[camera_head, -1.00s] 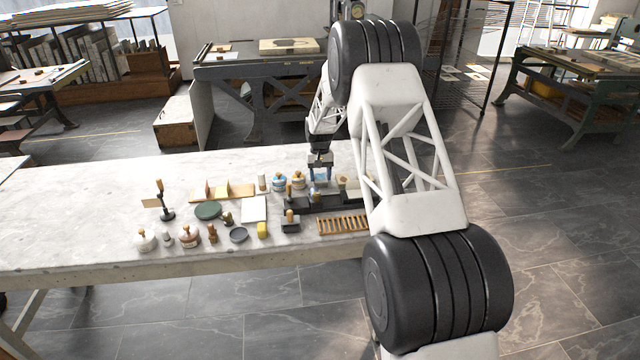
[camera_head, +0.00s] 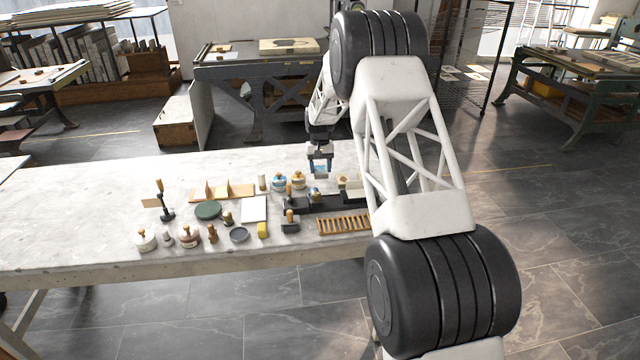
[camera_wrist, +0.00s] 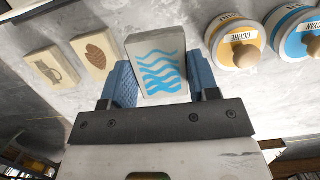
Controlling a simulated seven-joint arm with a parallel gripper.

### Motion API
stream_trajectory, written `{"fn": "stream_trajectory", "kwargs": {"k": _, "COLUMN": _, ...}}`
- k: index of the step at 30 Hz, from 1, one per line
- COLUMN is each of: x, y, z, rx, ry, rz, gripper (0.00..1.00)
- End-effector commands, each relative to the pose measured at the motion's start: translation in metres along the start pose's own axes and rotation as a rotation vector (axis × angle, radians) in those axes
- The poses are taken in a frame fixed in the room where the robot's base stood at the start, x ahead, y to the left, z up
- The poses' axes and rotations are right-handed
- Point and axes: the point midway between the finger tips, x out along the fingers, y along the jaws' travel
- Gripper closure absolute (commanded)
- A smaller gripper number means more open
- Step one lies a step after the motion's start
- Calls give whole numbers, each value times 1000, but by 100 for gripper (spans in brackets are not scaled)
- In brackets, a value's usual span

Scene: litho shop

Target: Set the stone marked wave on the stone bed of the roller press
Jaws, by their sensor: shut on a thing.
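The wave stone (camera_wrist: 157,66) is a grey block with blue wavy lines on its pale face. My gripper (camera_wrist: 156,60) is shut on it, with a blue finger on each side. In the head view my gripper (camera_head: 320,164) holds it above the back of the bench, behind the press. The roller press (camera_head: 326,205) is a dark, low machine on the bench, in front of my gripper. Its bed is small here, and its right end is partly hidden by my arm.
Two cream stones, one with a brown shape (camera_wrist: 97,51) and one with a grey figure (camera_wrist: 50,67), lie on the bench. A slatted wooden rack (camera_head: 343,224) lies before the press. The bench's left side is clear.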

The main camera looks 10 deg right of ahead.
Motion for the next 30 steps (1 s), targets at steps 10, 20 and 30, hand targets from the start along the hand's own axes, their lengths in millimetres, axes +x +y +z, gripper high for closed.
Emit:
{"fn": "stream_trajectory", "kwargs": {"k": 10, "x": -1, "y": 0, "z": 0, "rx": 5, "ry": 1, "rz": -1, "gripper": 66}}
{"fn": "stream_trajectory", "kwargs": {"k": 20, "x": -2, "y": 3, "z": 12, "rx": 161, "ry": 2, "rz": -33, "gripper": 66}}
{"fn": "stream_trajectory", "kwargs": {"k": 30, "x": -4, "y": 9, "z": 41, "rx": 563, "ry": 1, "rz": -114, "gripper": 66}}
